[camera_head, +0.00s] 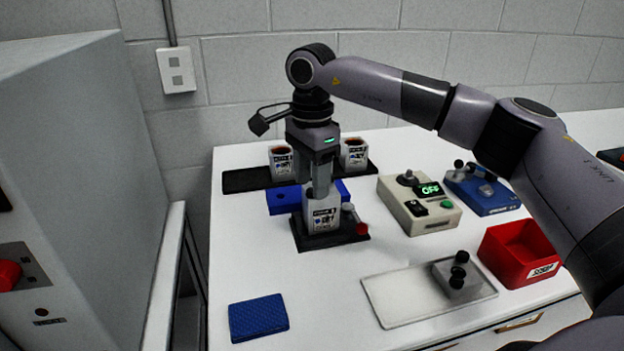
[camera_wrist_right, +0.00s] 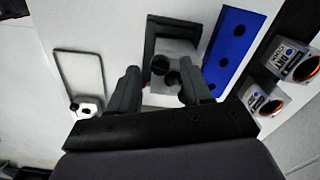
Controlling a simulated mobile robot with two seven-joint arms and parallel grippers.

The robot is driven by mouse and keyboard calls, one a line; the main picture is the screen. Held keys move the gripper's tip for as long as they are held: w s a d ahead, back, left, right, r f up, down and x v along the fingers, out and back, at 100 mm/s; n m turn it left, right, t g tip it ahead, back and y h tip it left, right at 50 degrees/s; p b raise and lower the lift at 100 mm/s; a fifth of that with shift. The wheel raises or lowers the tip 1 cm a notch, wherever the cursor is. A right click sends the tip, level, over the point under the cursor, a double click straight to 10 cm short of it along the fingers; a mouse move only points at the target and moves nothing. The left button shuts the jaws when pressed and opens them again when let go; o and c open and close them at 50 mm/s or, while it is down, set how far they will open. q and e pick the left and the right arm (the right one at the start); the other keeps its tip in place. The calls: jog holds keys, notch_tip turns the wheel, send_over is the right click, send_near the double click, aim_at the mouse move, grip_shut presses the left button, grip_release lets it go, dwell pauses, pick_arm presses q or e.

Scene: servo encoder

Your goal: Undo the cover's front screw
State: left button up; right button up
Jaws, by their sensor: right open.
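A grey servo unit (camera_head: 322,212) with a printed label stands upright in a black fixture (camera_head: 301,243) with a red-knobbed lever (camera_head: 361,228). My right gripper (camera_head: 321,190) points straight down over the unit's top, its fingers hiding much of it. In the right wrist view, the open fingers (camera_wrist_right: 160,88) lie on either side of the unit's grey top (camera_wrist_right: 178,50). Two dark round knobs or screws (camera_wrist_right: 160,65) show between them, and nothing is visibly gripped. I cannot tell for sure which one is the front screw, or whether a finger touches it. My left gripper is out of view.
A blue block with holes (camera_head: 283,200) and two labelled units (camera_head: 354,153) stand close behind. A tester reading OFF (camera_head: 413,208), a blue device (camera_head: 481,192) and a red bin (camera_head: 522,252) are right. A pale tray (camera_head: 395,299) and blue mat (camera_head: 258,317) lie in front.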

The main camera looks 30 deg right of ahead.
jog(key=shift+f, duration=0.45)
grip_shut()
jog(key=shift+n, duration=0.3)
